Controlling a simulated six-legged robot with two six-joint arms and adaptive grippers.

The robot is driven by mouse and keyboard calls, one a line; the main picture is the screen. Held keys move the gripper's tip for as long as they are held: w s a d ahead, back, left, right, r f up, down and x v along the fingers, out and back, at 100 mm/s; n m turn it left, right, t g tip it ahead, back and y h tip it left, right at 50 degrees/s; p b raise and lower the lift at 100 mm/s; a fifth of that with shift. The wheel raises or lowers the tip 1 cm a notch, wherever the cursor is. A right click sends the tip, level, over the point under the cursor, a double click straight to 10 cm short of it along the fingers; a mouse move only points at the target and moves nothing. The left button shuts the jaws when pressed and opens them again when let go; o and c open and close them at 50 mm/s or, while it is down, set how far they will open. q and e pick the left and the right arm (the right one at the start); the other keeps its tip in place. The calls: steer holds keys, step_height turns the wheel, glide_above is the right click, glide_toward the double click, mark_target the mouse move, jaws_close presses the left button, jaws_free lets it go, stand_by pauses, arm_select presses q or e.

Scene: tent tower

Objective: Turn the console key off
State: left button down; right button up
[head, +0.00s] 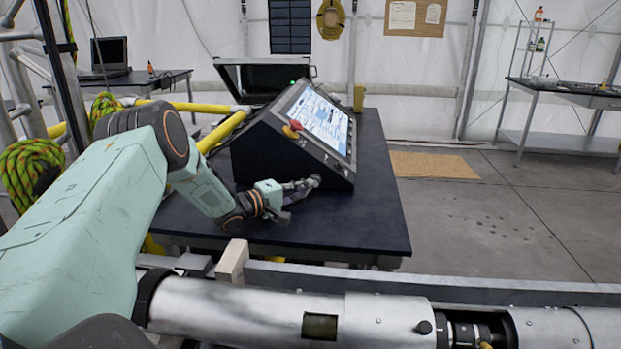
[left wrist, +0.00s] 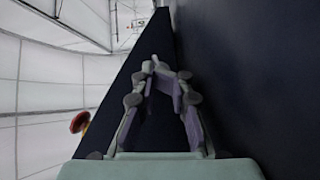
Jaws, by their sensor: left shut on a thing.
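The console (head: 290,150) is a dark, slant-faced box with a lit screen (head: 318,116), standing on a dark table. A red knob on a yellow base (head: 291,130) sits at its near left edge; the red knob also shows in the left wrist view (left wrist: 80,122). My left gripper (head: 308,184) reaches low to the console's near side panel, its fingers closed together at the panel. In the left wrist view my left gripper (left wrist: 158,72) has its tips converging on a small part, the console key, mostly hidden by the fingers. The key's angle cannot be told. My right gripper is not in view.
The dark table top (head: 365,215) is clear right of the console. An open black case (head: 262,78) stands behind it. Yellow tubes (head: 222,130) run at its left. A large metal tube (head: 250,308) crosses the foreground. A side table (head: 570,95) stands at the right.

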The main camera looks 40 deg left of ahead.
mark_target(284, 208)
arm_select(q)
steer(key=shift+s+f, duration=0.2)
steer(key=shift+f, duration=0.25)
steer(key=shift+s+a, duration=0.25)
steer(key=shift+s, duration=0.3)
steer(key=v, duration=0.4)
steer(key=shift+s+a+r, duration=0.1)
steer(key=shift+s+r, duration=0.2)
steer(key=shift+s, duration=0.05)
steer(key=shift+s+a+r, duration=0.1)
steer(key=shift+s+a, duration=0.15)
steer(key=shift+s, duration=0.25)
steer(key=shift+s+d, duration=0.1)
steer(key=shift+s, duration=0.1)
